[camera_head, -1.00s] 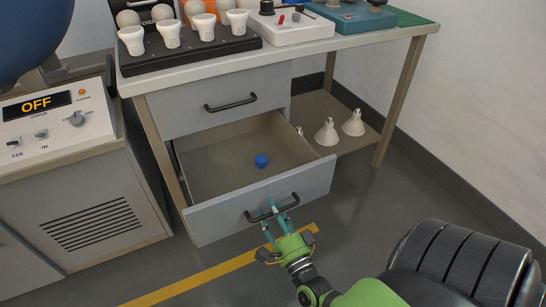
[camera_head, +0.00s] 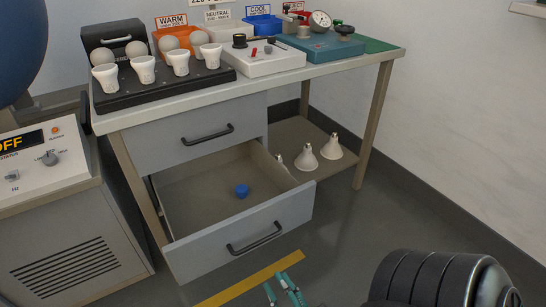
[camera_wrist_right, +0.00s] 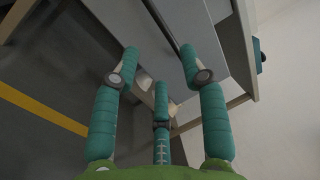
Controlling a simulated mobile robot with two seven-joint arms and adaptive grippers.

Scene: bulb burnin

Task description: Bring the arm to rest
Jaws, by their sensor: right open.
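My right gripper (camera_head: 284,289) is at the bottom of the head view, below and in front of the open lower drawer (camera_head: 190,258). The drawer stands pulled out with a small blue object (camera_head: 242,190) inside. My left gripper is in neither view.
The workbench (camera_head: 345,58) carries a black rack (camera_head: 165,93) with several white bulbs, a white tester (camera_head: 262,65) and a teal device (camera_head: 320,46). White lamps (camera_head: 331,146) stand on its lower shelf. A control cabinet (camera_head: 75,225) stands at left. The floor at right is mostly clear.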

